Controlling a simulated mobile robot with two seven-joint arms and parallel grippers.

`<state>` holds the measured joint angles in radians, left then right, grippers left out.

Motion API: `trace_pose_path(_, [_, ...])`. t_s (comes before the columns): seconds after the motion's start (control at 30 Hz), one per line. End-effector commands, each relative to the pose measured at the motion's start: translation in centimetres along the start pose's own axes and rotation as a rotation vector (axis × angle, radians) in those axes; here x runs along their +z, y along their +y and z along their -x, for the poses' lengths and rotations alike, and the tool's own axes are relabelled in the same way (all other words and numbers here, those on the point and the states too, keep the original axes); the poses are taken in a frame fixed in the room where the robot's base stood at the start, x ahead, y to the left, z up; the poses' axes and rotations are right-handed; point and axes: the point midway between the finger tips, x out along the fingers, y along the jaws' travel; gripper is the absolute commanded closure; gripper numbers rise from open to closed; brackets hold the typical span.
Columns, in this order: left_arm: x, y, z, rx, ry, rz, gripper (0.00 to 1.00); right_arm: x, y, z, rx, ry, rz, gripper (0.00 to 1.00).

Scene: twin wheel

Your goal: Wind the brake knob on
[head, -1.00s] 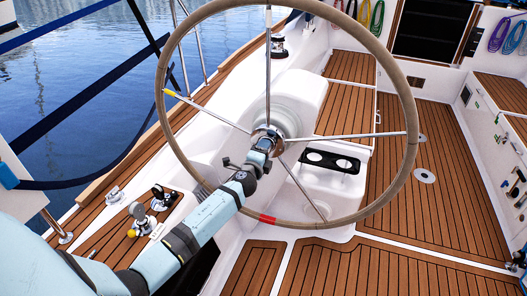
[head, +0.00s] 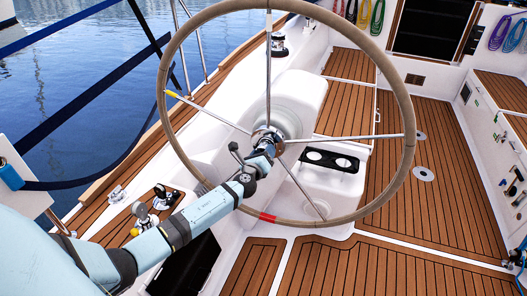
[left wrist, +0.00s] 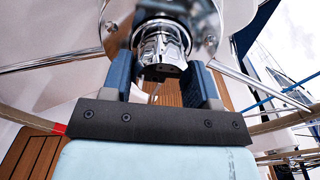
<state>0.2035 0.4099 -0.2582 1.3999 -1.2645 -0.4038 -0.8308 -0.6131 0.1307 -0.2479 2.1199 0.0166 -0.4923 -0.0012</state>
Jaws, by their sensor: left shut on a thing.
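The brake knob (left wrist: 160,45) is a ribbed chrome knob at the wheel's hub, seen close up in the left wrist view. My left gripper (left wrist: 165,80) has its two blue fingers on either side of the knob and is shut on it. In the head view my left gripper (head: 268,148) reaches the hub from the lower left and mostly hides the knob. The steering wheel (head: 404,90) has a tan rim, thin metal spokes, a red band at the bottom and a yellow mark at the left. My right gripper is not in view.
A white pedestal (head: 300,95) stands behind the wheel, with a dark two-hole cup holder (head: 331,160) low on it. Levers (head: 142,215) stand on the side deck at lower left. The teak floor (head: 440,190) to the right is clear.

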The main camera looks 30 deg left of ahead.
Motion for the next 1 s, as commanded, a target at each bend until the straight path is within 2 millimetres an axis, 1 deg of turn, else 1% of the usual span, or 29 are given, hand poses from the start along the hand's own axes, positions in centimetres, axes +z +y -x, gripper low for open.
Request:
trace_pose_path(0.1, [0.03, 0.02, 0.02, 0.001, 0.001, -0.061, 0.69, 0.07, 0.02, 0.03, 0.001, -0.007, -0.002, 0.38])
trace_pose_path(0.33, [-0.03, 0.06, 0.02, 0.000, 0.001, -0.131, 0.69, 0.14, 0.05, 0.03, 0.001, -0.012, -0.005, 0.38])
trace_pose_path(0.87, [-0.09, 0.08, 0.03, 0.000, 0.001, -0.150, 0.69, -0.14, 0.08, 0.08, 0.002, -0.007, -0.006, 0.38])
trace_pose_path(0.9, [-0.10, 0.09, 0.03, 0.000, 0.002, -0.150, 0.37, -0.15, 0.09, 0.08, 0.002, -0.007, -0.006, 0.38])
trace_pose_path(0.97, [-0.09, 0.08, 0.03, 0.000, 0.001, -0.150, 0.23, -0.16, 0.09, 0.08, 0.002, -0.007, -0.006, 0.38])
trace_pose_path(1.0, [-0.08, 0.08, 0.03, 0.000, 0.001, -0.150, 0.20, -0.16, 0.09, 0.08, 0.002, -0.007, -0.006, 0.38])
